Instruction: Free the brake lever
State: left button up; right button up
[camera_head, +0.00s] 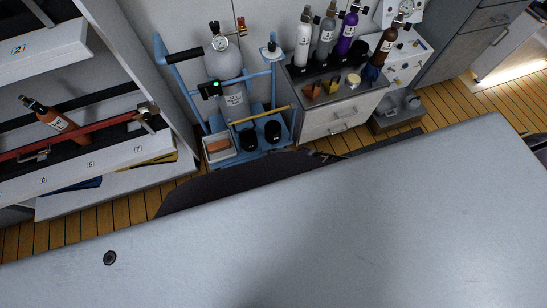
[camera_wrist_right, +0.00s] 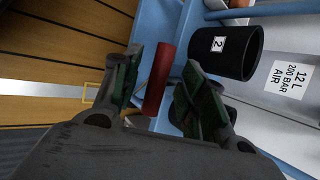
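A red cylindrical grip (camera_wrist_right: 160,80), which looks like the brake lever, shows in the right wrist view beside the blue trolley frame (camera_wrist_right: 172,22). My right gripper (camera_wrist_right: 163,62) is open, with its green-padded fingers on either side of the red grip. Gaps seem to show at both sides; I cannot tell whether either pad touches it. In the head view the blue trolley (camera_head: 283,143) holds a grey gas cylinder (camera_head: 226,68). The red grip and the right gripper's fingers are not clearly visible there. My left gripper is not in view.
A black cup marked 2 (camera_wrist_right: 228,50) stands close to the right finger. A cabinet (camera_head: 335,115) with several bottles is right of the trolley. Shelves (camera_head: 85,165) with a red bar are at left. A large grey surface fills the head view's foreground.

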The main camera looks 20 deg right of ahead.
jog(key=shift+s+r, duration=0.1)
jog(key=shift+r, duration=0.15)
jog(key=shift+v, duration=1)
jog(key=v, duration=0.9)
jog(key=shift+s+d, duration=0.2)
jog(key=shift+r, duration=0.15)
